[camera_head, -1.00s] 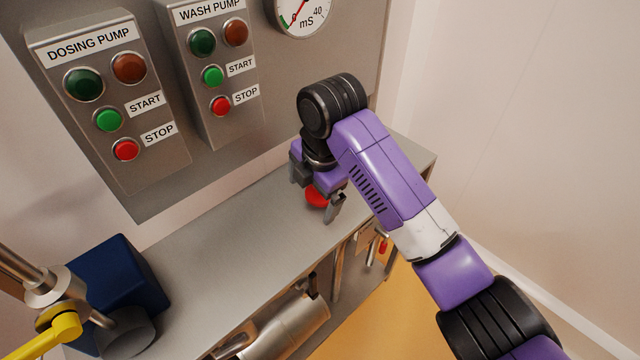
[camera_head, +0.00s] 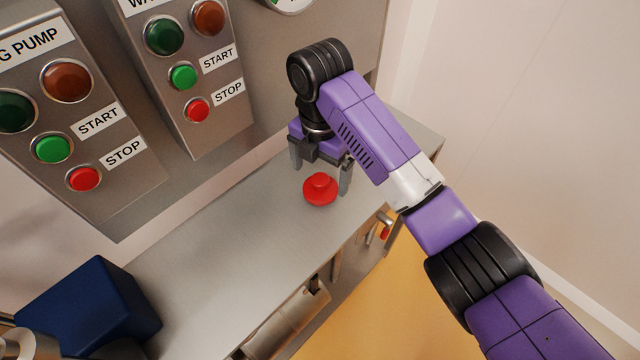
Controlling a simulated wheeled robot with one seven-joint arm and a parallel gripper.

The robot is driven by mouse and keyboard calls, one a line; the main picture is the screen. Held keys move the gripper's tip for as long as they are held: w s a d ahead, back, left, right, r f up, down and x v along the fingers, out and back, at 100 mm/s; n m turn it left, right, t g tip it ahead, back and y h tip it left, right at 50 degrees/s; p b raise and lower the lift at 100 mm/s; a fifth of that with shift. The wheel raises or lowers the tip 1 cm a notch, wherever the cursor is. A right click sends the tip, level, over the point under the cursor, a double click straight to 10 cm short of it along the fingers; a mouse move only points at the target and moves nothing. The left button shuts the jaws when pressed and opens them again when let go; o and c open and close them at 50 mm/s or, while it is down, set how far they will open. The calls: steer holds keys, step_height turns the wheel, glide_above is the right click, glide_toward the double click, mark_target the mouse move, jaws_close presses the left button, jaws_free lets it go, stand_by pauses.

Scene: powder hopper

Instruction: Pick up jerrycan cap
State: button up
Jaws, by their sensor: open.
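The jerrycan cap (camera_head: 320,189) is a red, round, stepped piece lying on the grey metal bench top (camera_head: 232,230) near its right end. My gripper (camera_head: 320,180) is open, with one grey finger to the left of the cap and the other to its right. The fingers look a little above or behind the cap, and no contact with it shows. The cap is fully visible in the head view.
Control boxes with buttons and lamps, one marked with START and STOP (camera_head: 186,75), hang on the panel behind the bench. A dark blue block (camera_head: 90,305) stands at the left. Metal parts (camera_head: 290,320) sit below the bench's front edge. The bench middle is clear.

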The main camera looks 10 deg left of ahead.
mark_target(320, 179)
step_height(320, 179, down, 4)
steer(key=shift+w+f+p, duration=0.1)
steer(key=shift+w+p, duration=0.05)
steer(key=shift+p, duration=0.15)
steer(key=c, duration=1.3)
steer(key=shift+r, duration=0.25)
